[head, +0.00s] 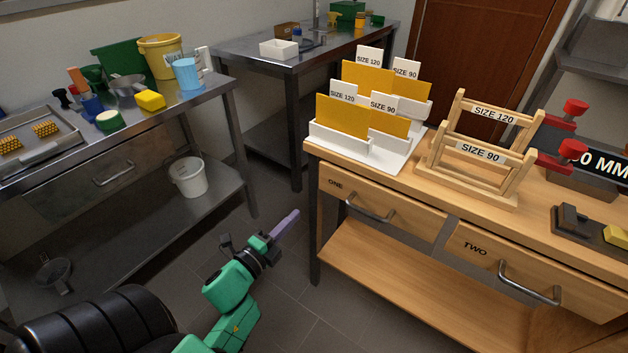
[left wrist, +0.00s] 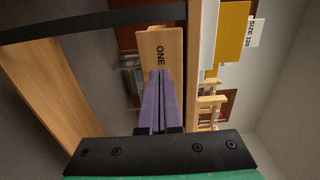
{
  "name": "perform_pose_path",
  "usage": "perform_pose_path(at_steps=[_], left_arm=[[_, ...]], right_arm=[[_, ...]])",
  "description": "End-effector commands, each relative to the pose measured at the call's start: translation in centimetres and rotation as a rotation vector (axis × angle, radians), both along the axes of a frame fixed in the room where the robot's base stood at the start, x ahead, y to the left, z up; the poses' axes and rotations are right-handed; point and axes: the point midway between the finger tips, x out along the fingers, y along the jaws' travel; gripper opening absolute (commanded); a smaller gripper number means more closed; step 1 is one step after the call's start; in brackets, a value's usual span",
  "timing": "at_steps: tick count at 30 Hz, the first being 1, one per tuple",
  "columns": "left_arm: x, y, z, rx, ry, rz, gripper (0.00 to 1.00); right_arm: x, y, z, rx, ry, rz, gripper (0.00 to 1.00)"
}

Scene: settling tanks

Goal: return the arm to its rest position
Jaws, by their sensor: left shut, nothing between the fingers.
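My left gripper (head: 290,222) is in the lower middle of the head view, on a green and black arm. Its purple fingers are shut with nothing between them. It hangs over the floor, to the left of the wooden workbench (head: 345,246) and apart from it. In the left wrist view the purple fingers (left wrist: 160,90) lie side by side, pointing toward the drawer front marked ONE (left wrist: 165,50). My right gripper is not in view.
The workbench holds a white rack (head: 355,152) with yellow boards and wooden stands (head: 480,185). A steel table (head: 60,160) with tubs and tools stands left, a white bucket (head: 189,177) on its lower shelf. A second steel table (head: 270,62) stands behind. Floor between is clear.

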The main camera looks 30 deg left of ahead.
Motion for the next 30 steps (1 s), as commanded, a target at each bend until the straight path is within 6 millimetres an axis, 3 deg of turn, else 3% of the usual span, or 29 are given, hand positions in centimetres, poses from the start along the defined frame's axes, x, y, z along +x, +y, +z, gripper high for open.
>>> perform_pose_path(at_steps=[5,8,11,13,15,17,18,20,21,25,27,30], left_arm=[[0.0,0.0,-0.1,-0.003,0.002,0.001,0.0],[0.0,0.1,-2.1,-0.074,0.061,0.018,0.0],[-0.5,0.1,-8.0,-0.268,0.227,0.074,0.0],[-2.2,-0.4,-13.9,-0.446,0.393,0.147,0.0],[-5.0,-1.3,-19.8,-0.616,0.569,0.245,0.0],[-8.4,-2.1,-24.4,-0.742,0.718,0.346,0.0],[-11.1,-2.7,-27.1,-0.815,0.816,0.423,0.0],[-15.6,-3.3,-30.5,-0.907,0.953,0.553,0.0],[-18.8,-3.6,-32.2,-0.955,1.036,0.646,0.0],[-27.4,-3.6,-35.2,-1.034,1.215,0.911,0.0],[-30.0,-3.4,-35.8,-1.048,1.256,0.999,0.0],[-31.3,-3.2,-36.2,-1.052,1.276,1.043,0.0]], right_arm=[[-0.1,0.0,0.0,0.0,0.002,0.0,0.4],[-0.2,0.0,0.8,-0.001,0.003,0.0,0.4],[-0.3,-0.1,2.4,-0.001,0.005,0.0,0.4],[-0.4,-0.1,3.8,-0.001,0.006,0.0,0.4],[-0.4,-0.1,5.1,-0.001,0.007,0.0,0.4],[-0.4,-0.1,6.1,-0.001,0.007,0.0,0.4],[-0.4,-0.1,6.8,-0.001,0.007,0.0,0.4],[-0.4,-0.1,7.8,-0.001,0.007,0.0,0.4],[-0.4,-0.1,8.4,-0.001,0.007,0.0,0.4],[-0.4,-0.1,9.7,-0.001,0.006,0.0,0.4],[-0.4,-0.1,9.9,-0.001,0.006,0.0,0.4],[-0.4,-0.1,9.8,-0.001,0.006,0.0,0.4]])
